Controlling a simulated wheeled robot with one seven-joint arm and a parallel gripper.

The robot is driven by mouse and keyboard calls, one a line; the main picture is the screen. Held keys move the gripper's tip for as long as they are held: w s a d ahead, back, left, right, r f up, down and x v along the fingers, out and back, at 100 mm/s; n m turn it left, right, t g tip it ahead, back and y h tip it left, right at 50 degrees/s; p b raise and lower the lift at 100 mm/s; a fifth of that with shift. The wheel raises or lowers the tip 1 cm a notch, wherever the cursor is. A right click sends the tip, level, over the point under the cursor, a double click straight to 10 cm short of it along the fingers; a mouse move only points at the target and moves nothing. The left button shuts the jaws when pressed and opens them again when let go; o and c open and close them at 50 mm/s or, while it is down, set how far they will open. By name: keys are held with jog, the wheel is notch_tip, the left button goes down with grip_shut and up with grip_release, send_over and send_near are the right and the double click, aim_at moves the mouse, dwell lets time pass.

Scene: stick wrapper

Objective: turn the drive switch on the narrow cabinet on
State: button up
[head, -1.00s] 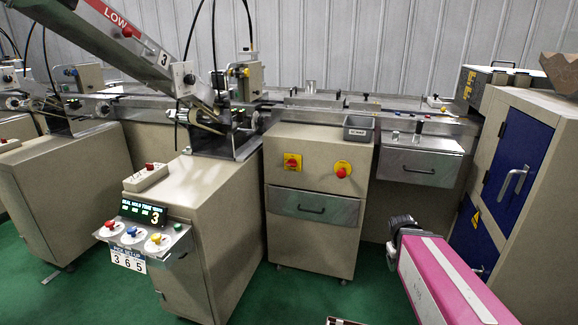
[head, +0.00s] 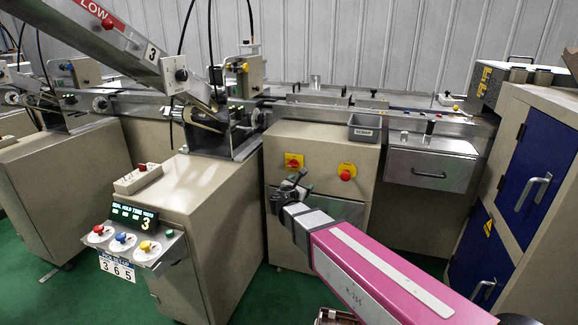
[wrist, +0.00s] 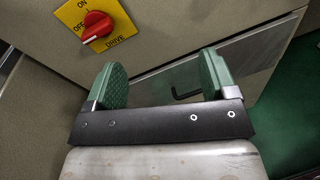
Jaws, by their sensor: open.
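The drive switch (head: 294,161) is a red knob on a yellow plate, high on the left of the narrow cabinet (head: 328,143). In the wrist view the switch (wrist: 95,24) is at the upper left, with ON, OFF and DRIVE printed on its plate; its knob appears to point toward OFF. My gripper (wrist: 160,78) is open and empty, its two green fingers apart, below and to the right of the switch and not touching it. In the head view my gripper (head: 291,184) is in front of the cabinet, just below the switch.
A red button on a yellow round plate (head: 347,171) sits right of the switch. A drawer with a dark handle (wrist: 187,94) lies below, partly hidden by my arm in the head view. A control cabinet (head: 195,210) stands close on the left. Green floor lies in front.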

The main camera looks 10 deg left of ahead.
aim_at(292, 166)
jog(key=a+r+n+t+y, duration=0.2)
jog(key=a+n, duration=0.2)
jog(key=a, duration=0.3)
jog(key=w, duration=0.6)
jog(key=w+d, duration=0.1)
jog(key=w, duration=0.3)
jog(key=c, duration=0.9)
